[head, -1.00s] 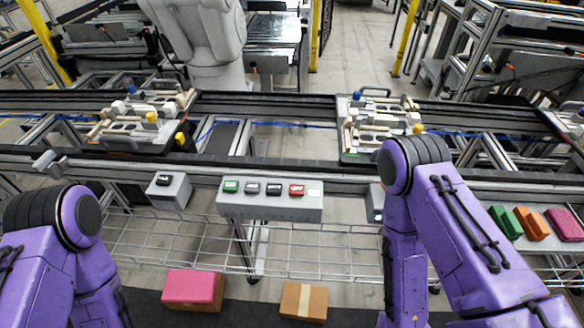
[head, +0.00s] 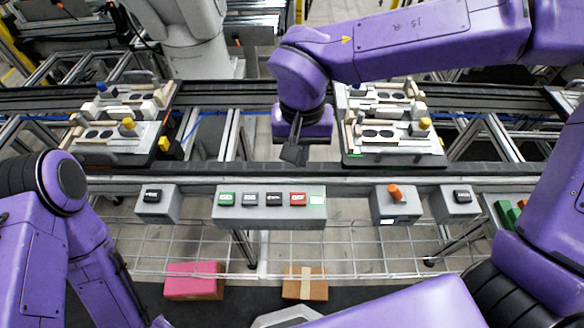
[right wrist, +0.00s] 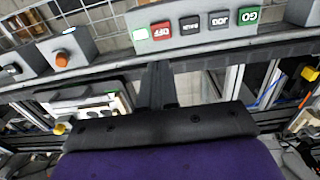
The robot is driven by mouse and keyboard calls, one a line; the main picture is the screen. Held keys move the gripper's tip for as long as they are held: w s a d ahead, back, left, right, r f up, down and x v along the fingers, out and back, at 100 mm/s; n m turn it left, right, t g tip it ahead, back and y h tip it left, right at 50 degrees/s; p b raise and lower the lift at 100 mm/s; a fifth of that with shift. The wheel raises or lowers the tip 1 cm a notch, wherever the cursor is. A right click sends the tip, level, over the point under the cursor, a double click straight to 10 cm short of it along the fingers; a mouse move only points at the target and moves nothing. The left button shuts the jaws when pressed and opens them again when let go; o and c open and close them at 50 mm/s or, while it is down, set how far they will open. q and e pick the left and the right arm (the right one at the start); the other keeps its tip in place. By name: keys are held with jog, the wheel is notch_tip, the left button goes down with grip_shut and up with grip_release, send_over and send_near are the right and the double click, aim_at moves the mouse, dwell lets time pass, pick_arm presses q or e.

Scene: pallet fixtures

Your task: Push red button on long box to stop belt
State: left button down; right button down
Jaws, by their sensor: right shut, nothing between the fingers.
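The long grey box (head: 270,219) is fixed on the near rail of the belt frame, in the middle of the head view. Its top holds a green, a grey, a black and a red button (head: 298,199) in a row, with a lit pale square at the right end. My right gripper (head: 294,155) is shut and empty, pointing down beyond the box, behind the red button and apart from it. In the right wrist view, the shut fingers (right wrist: 157,72) lie below the red button (right wrist: 161,31) in the picture. My left gripper is out of view.
A box with an orange knob (head: 395,193) stands right of the long box; single-button boxes stand farther out (head: 157,204). Fixture pallets (head: 390,158) sit on the belt beside my right gripper. A wire tray (head: 340,250) hangs in front.

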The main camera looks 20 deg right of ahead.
aim_at(298, 199)
notch_tip(298, 199, down, 14)
jog(key=shift+a+r, duration=0.1)
jog(key=shift+a, duration=0.05)
jog(key=shift+s, duration=0.1)
dwell(0.6)
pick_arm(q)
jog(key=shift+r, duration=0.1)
